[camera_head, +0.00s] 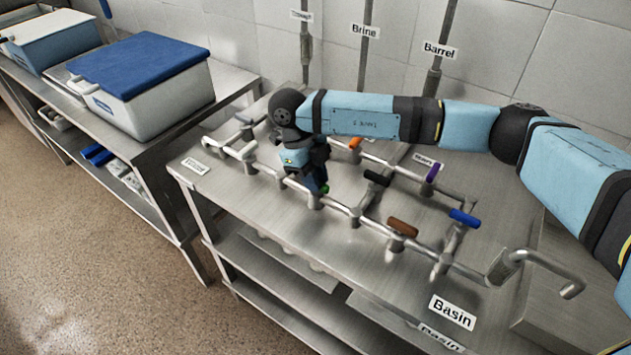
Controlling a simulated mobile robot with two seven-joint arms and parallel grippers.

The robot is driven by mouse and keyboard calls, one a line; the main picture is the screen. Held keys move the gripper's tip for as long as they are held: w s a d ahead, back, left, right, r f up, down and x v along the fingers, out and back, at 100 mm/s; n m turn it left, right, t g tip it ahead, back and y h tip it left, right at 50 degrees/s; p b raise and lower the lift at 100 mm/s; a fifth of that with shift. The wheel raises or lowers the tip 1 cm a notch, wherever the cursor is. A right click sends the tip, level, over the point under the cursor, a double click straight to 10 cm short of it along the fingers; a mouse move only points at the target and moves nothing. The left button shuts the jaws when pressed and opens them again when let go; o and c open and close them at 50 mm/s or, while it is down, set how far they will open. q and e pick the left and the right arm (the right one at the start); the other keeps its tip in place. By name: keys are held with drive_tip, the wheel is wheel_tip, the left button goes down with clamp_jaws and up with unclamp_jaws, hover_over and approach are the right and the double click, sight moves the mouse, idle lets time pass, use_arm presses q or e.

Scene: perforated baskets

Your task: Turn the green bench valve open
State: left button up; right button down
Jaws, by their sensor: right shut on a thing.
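The green bench valve (324,189) is on the front pipe of the steel bench, and only a small bit of its green handle shows beneath my right gripper. My right gripper (317,186) points down at this valve and is shut on its handle. The gripper and wrist hide most of the handle, so its angle cannot be told. My left gripper is not in view.
Close by on the pipes are a black handle (377,178), an orange one (355,143), a brown one (403,227), a purple one (432,172), a blue one (465,217) and a white one (243,150). A blue-lidded box (150,100) stands on the left table.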

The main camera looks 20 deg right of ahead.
drive_tip(key=shift+n, duration=0.3)
drive_tip(key=c, duration=1.1)
unclamp_jaws()
drive_tip(key=shift+o, duration=0.2)
drive_tip(key=v, duration=1.4)
drive_tip(key=shift+s+b, duration=0.15)
drive_tip(key=shift+b, duration=0.2)
